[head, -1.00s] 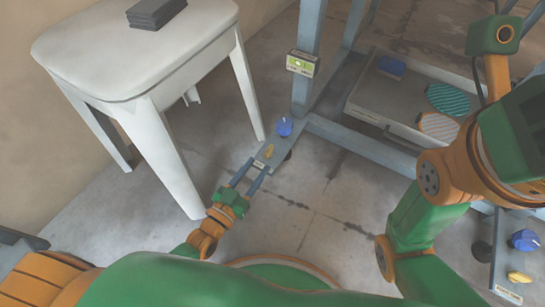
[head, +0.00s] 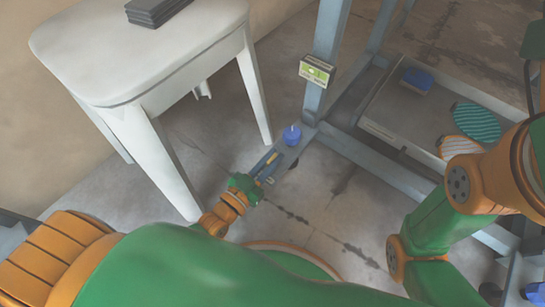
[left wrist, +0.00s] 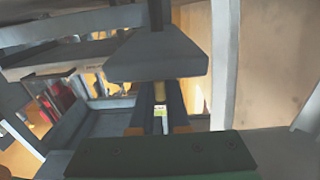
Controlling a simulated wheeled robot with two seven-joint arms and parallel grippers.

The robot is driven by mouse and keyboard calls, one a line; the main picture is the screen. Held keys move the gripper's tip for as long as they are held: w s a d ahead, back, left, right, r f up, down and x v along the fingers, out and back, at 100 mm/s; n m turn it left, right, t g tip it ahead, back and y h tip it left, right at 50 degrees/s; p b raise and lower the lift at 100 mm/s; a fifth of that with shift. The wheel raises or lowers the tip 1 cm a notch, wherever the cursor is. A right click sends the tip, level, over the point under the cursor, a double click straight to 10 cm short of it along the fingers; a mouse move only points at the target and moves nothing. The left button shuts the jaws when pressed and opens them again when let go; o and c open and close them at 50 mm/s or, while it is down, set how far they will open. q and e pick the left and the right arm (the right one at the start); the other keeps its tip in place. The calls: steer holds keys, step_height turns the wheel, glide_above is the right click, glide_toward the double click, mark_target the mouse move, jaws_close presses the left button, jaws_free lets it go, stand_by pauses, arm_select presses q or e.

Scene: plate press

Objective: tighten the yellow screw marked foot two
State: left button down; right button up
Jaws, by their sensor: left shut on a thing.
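The yellow screw (left wrist: 158,92) shows between my left gripper's fingers in the left wrist view. In the head view only a small bit of it shows at the fingertips. It sits on the grey foot plate (head: 291,153) of the blue-grey frame, in front of a blue knob (head: 292,136). My left gripper (head: 270,163) is low at this plate, shut on the yellow screw. The foot's label is hidden or too small to read, so I cannot tell its number. My right arm shows at the right, but its gripper is out of view.
A white stool (head: 150,60) with dark plates (head: 155,10) stands left of my left arm. A tray (head: 385,128) with a blue block (head: 417,80) and a striped teal disc (head: 476,122) lies right.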

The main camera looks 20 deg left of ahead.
arm_select(q)
steer(key=shift+f+m+g+h+b, duration=0.1)
steer(key=shift+m+g+h+b, duration=0.45)
steer(key=shift+m+h, duration=0.45)
steer(key=shift+m+g+h, duration=0.5)
steer(key=shift+g+h, duration=0.05)
steer(key=shift+h, duration=0.55)
steer(key=c, duration=0.9)
jaws_free()
